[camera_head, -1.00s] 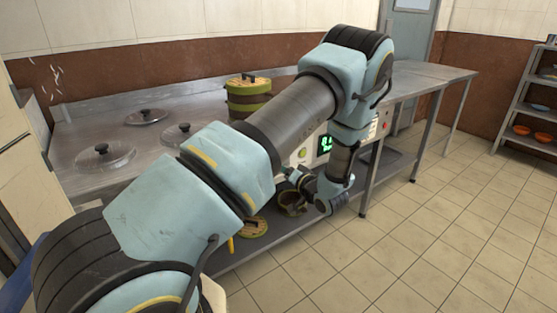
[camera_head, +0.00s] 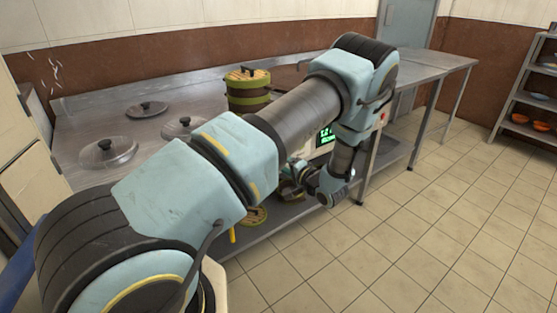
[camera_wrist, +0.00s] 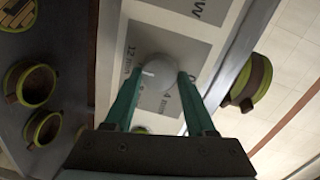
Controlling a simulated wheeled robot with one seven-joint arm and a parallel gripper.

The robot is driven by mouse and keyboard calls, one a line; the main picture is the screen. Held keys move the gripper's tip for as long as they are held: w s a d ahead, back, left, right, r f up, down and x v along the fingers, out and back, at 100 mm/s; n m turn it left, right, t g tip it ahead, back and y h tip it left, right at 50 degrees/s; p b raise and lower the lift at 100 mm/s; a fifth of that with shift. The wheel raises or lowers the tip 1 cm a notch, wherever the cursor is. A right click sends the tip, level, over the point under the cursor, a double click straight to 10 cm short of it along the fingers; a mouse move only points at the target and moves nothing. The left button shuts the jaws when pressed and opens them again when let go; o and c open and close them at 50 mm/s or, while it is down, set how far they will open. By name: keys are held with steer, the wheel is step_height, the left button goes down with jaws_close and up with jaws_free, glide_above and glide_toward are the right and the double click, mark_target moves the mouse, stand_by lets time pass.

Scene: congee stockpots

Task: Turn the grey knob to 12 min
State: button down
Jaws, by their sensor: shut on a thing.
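The grey knob (camera_wrist: 160,80) is round and pale and sits on a grey dial plate (camera_wrist: 205,28) in the wrist view. My gripper (camera_wrist: 160,74) is shut on it, one teal finger on each side. The printed "12 min" (camera_wrist: 130,62) is just left of the knob, and "4 min" is below it, partly hidden. A light mark on the knob's left side seems to face the "12 min" print; its exact aim is unclear. In the head view my arm hides the knob, and a lit green display (camera_head: 325,136) shows partly behind the arm.
More green-rimmed containers (camera_wrist: 38,84) show at left in the wrist view. Open tiled floor (camera_head: 400,240) lies at right, with a shelf rack (camera_head: 530,105) beyond.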

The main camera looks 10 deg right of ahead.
steer(key=shift+f, duration=0.1)
steer(key=shift+c, duration=1.2)
jaws_free()
steer(key=v, duration=1.1)
steer(key=shift+b, duration=0.35)
steer(key=shift+a, duration=0.1)
